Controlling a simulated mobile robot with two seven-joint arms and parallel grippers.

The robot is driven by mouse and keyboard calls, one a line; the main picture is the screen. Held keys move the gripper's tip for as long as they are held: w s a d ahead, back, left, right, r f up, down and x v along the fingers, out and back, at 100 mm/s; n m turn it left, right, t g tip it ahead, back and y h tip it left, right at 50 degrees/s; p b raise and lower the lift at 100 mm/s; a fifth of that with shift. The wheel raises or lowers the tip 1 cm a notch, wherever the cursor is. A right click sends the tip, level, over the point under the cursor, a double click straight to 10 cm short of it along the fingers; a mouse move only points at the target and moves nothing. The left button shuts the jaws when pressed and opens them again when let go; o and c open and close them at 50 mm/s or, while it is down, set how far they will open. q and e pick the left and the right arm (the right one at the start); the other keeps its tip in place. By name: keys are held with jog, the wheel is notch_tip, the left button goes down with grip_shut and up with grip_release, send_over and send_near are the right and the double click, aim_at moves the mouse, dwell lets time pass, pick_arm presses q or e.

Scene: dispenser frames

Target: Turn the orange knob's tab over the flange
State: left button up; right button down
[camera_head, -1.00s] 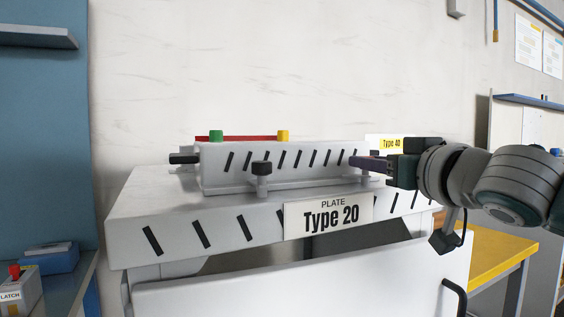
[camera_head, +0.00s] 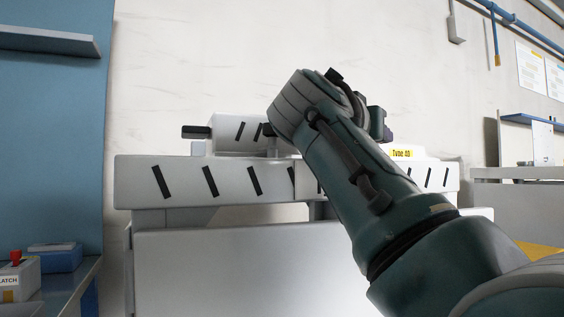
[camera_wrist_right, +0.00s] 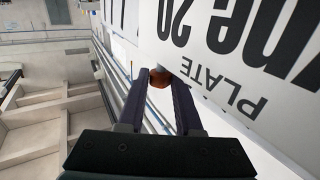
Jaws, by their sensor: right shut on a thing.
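In the right wrist view my right gripper (camera_wrist_right: 160,84) has its two dark fingers close around the orange knob (camera_wrist_right: 160,77). The knob shows as a small orange-brown piece between the fingertips, with a pale part just beyond it. Its tab and the flange cannot be made out. In the head view my right arm covers the middle of the white dispenser frame (camera_head: 240,262), and the knob and fingertips are hidden there. My left gripper is not in view.
A black handle (camera_head: 196,132) sticks out at the frame's left end. A yellow "Type 40" label (camera_head: 402,153) stands behind my arm. A blue bench with a "LATCH" box (camera_head: 18,280) is at the far left. The space before the frame's left half is clear.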

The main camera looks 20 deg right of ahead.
jog(key=shift+w+f+m+g+h+b, duration=0.15)
jog(key=shift+m+g+h+b, duration=0.6)
jog(key=shift+g, duration=0.45)
jog(key=c, duration=0.6)
grip_release()
jog(key=shift+c, duration=0.2)
jog(key=shift+o, duration=0.3)
